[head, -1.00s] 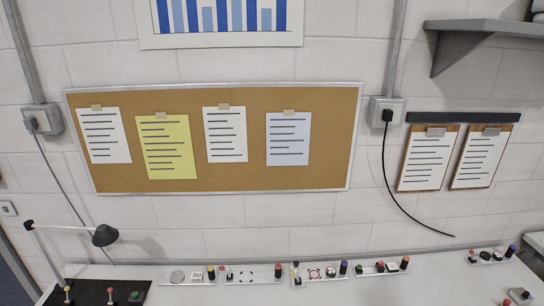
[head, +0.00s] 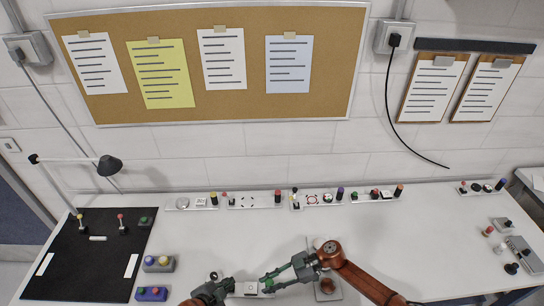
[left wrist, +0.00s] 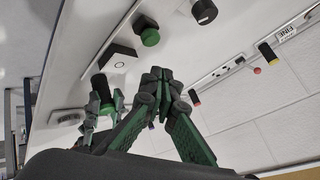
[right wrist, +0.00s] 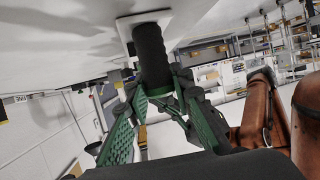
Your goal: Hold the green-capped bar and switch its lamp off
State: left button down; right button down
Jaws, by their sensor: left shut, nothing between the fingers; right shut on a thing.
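A black upright bar (right wrist: 150,55) on a square white base has a green end and fills the middle of the right wrist view. My right gripper (right wrist: 162,98) is shut around its green end; it also shows in the head view (head: 268,283). In the left wrist view, the bar's dark post (left wrist: 101,86) stands beside a black-framed white rocker switch (left wrist: 118,59), with a green dome (left wrist: 149,36) beyond it. The dome looks dark, but I cannot tell whether it is lit. My left gripper (left wrist: 158,80) is shut and empty, apart from the switch; in the head view (head: 229,284) it is left of it.
A black knob (left wrist: 204,11) stands near the green dome. A yellow-button box (head: 158,264) and a blue box (head: 151,294) lie left of my left gripper. A black mat (head: 75,275) is further left. The table's middle is largely clear; panels line the back.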

jog(key=c, duration=1.6)
grip_release()
